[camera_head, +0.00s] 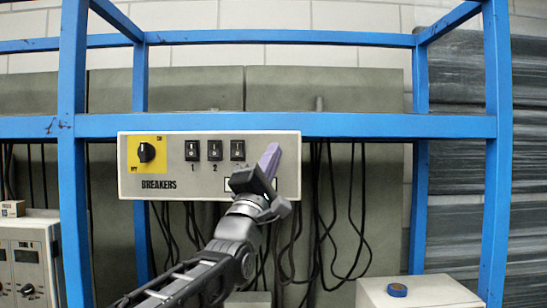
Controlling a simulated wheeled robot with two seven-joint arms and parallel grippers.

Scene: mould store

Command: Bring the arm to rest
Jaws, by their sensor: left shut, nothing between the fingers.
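My left arm (235,243) comes up from the bottom of the head view, left of the middle. Its left gripper (271,156) is shut and empty, with its purple-grey tip pointing up. It is in front of the right part of the breaker panel (215,142) and hides some of it. I cannot tell whether the tip touches the panel. The right gripper is out of view.
The panel has a yellow-backed rotary switch (147,153) and several black rocker switches. It hangs on a blue frame (350,125) with posts at both sides. Black cables dangle below. A control box (28,262) stands left, a pale box (425,297) with a blue knob lower right.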

